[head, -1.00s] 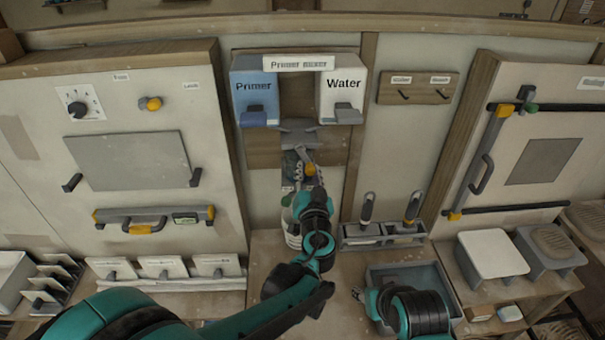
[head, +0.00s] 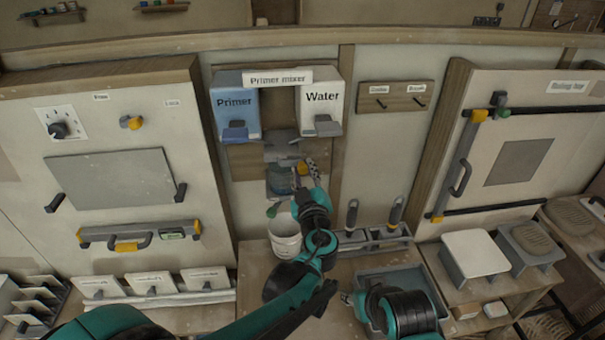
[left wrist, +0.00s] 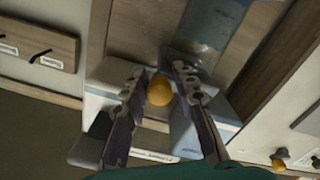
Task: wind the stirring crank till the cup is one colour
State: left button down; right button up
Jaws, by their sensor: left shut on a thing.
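The primer mixer (head: 278,79) hangs on the wall with a blue Primer tank (head: 236,102) and a white Water tank (head: 322,98). Below them is a see-through, blue-grey cup (head: 280,182), partly behind my gripper; it also shows in the left wrist view (left wrist: 195,38). I cannot tell if its colour is even. The stirring crank's yellow knob (head: 303,168) is at the cup's right. My left gripper (head: 306,172) is shut on this knob, which sits between its fingers in the left wrist view (left wrist: 158,90). My right gripper (head: 348,298) is low, away from the mixer; its jaws are unclear.
A white bucket (head: 285,238) stands on the bench below the mixer, beside my left arm. A holder with two upright-handled tools (head: 372,240) and a grey tray (head: 432,280) are to the right. Wall panels flank the mixer.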

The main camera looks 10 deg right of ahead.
aim_at(300, 166)
pick_arm(q)
notch_tip(300, 166, up, 2)
jog(key=n+p, duration=0.1)
jog(key=n, duration=0.3)
jog(key=shift+a+n, duration=0.15)
jog(key=shift+n, duration=0.15)
jog(key=shift+a+r+n+p, duration=0.15)
jog(key=shift+r+n+p, duration=0.2)
jog(key=shift+n, duration=0.65)
jog(key=shift+a+r+n+p, duration=0.1)
jog(key=shift+r+n+p, duration=0.15)
jog(key=shift+n, duration=0.75)
